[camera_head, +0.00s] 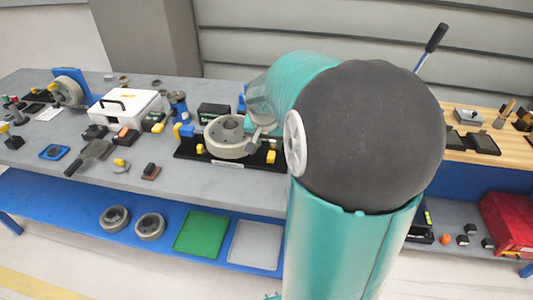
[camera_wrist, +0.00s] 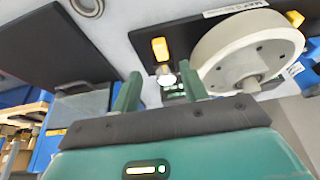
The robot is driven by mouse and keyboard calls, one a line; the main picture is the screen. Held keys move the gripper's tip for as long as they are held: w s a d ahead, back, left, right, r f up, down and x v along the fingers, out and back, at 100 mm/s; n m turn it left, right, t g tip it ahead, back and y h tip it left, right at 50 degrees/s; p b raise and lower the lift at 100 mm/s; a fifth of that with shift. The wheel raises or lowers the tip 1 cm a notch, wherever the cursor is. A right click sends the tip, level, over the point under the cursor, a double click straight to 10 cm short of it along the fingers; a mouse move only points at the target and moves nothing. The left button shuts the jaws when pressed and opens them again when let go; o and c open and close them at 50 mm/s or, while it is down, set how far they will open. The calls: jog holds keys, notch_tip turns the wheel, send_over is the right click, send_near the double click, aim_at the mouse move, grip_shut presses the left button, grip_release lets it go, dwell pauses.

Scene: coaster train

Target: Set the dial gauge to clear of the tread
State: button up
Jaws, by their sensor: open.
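A pale grey wheel (camera_head: 232,135) sits on a black fixture (camera_head: 200,150) on the bench. In the wrist view the wheel (camera_wrist: 250,52) is at the upper right on the black fixture (camera_wrist: 185,25). My gripper (camera_wrist: 162,88) is open, its two green fingers apart, beside the wheel's left edge. A small whitish round part (camera_wrist: 166,79) shows between the fingertips, below a yellow block (camera_wrist: 160,49); I cannot tell whether it is the dial gauge. No dial face is clearly readable, nor can I tell whether anything touches the tread. My gripper is not clearly visible in the head view.
My arm hides the bench's right part in the head view. A white case (camera_head: 125,108), a blue stand with a wheel (camera_head: 68,90) and small tools stand left of the fixture. A green tray (camera_head: 201,235) lies on the lower shelf. The bench front is partly clear.

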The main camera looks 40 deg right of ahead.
aim_at(271, 157)
jog(key=x, duration=0.9)
grip_shut()
